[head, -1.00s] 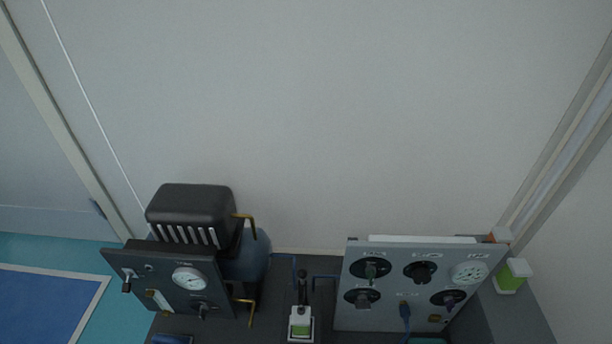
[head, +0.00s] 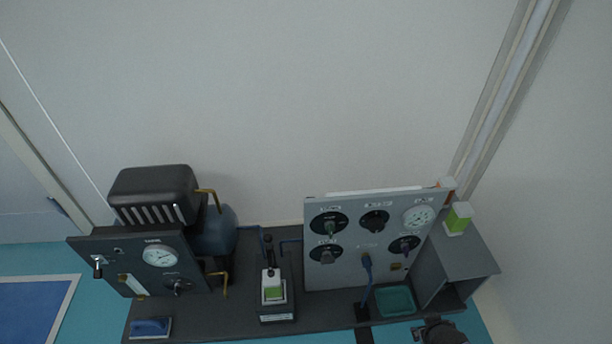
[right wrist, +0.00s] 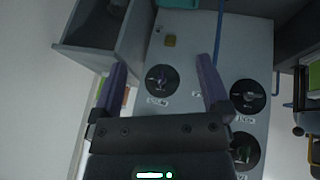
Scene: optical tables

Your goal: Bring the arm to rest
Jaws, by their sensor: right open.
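My right gripper (right wrist: 162,88) is open and empty in the right wrist view, its two purple fingers spread wide. Behind them is the grey panel (right wrist: 185,45) with dark round knobs; one knob (right wrist: 162,80) shows between the fingers, and I see no contact. In the head view the same panel (head: 345,272) stands upright on the bench. A dark part at the bottom right edge of the head view looks like my right arm, mostly cut off. My left gripper is not in view.
A dark panel with a gauge (head: 160,256) and a blue tank (head: 215,232) stand at the left of the bench. A small white-and-green device (head: 273,288) is in the middle. A teal tray (head: 395,300) and an open grey box (head: 458,262) are at the right.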

